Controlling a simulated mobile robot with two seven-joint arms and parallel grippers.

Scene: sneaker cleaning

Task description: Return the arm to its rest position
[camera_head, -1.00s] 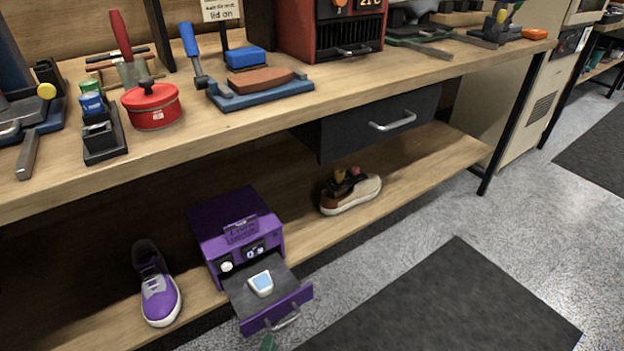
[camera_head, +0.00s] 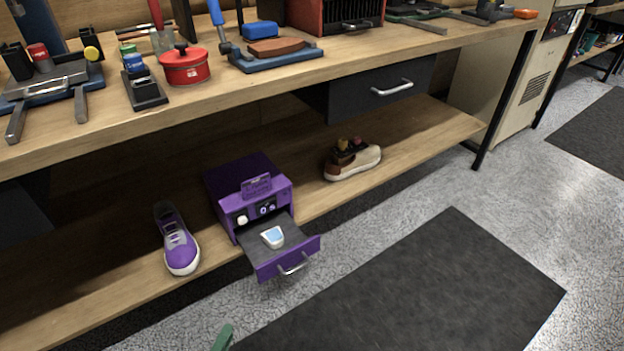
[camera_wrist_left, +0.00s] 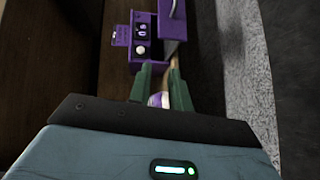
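My left gripper shows only as a green fingertip (camera_head: 222,338) at the bottom edge of the head view, in front of the lower shelf. In the left wrist view my left gripper (camera_wrist_left: 161,80) has its two green fingers apart, with nothing held between them. A purple and white sneaker (camera_head: 178,243) lies on the lower shelf; a small part of it shows beyond the fingers in the wrist view (camera_wrist_left: 157,100). The arm behind the fingertip is outside the head view. My right gripper is in neither current view.
A purple box (camera_head: 225,178) on the lower shelf has its drawer (camera_head: 285,262) pulled out past the shelf edge, with a small white and blue item in it. A beige and brown shoe (camera_head: 355,160) lies farther right. The workbench (camera_head: 300,85) overhangs above. Open floor lies in front.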

